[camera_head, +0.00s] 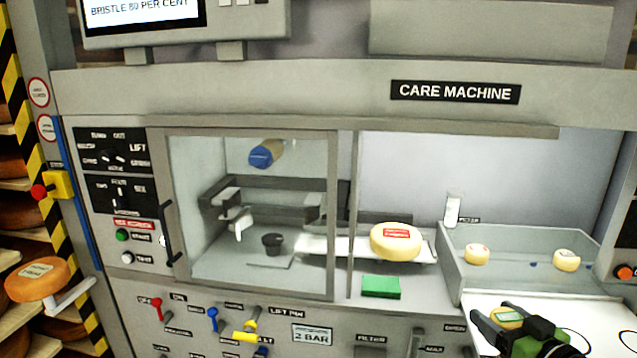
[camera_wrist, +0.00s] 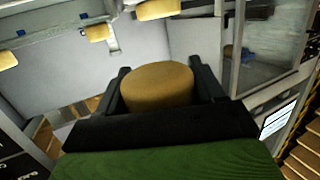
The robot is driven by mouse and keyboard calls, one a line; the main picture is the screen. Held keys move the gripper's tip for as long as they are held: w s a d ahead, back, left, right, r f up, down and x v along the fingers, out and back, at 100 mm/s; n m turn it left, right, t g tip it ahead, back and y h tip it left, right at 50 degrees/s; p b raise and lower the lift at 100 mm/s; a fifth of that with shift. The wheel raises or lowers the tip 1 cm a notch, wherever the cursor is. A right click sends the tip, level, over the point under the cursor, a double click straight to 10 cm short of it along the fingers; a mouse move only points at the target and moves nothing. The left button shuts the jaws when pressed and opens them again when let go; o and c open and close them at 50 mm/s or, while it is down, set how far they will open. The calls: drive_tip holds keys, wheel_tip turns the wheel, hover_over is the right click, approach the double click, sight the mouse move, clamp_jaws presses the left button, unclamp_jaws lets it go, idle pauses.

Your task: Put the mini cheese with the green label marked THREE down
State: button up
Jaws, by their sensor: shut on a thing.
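My gripper (camera_head: 491,311) is shut on a mini cheese (camera_head: 508,318) at the lower right in the head view. The cheese is small, round and yellow with a green label on top; the marking is too small to read. In the wrist view the held mini cheese (camera_wrist: 157,88) sits between both dark fingers (camera_wrist: 158,72), its plain side facing the camera. It is over the white surface (camera_head: 590,312) in front of the grey tray; I cannot tell whether it touches it.
The grey tray (camera_head: 500,284) holds a red-labelled mini cheese (camera_head: 477,255) and another mini cheese (camera_head: 566,261). A larger red-labelled cheese (camera_head: 397,246) sits on the white machine shelf left of the tray, behind a green block (camera_head: 381,288). A white bottle (camera_head: 452,210) stands behind the tray.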

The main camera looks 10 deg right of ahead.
drive_tip(key=w+a+f+n+g+y, duration=0.1)
drive_tip(key=a+f+n+g+y, duration=0.2)
drive_tip(key=a+f, duration=0.6)
drive_tip(key=w+a+f+n+g+y+p, duration=0.1)
drive_tip(key=a+f+n+g+y, duration=0.3)
drive_tip(key=a, duration=1.1)
wheel_tip(320, 180, down, 6)
drive_tip(key=n+y, duration=0.3)
drive_tip(key=y, duration=0.1)
drive_tip(key=shift+a+f+y, duration=0.15)
drive_tip(key=shift+a+y, duration=0.1)
drive_tip(key=shift+y, duration=0.15)
drive_tip(key=shift+w, duration=0.1)
drive_tip(key=shift+f, duration=0.1)
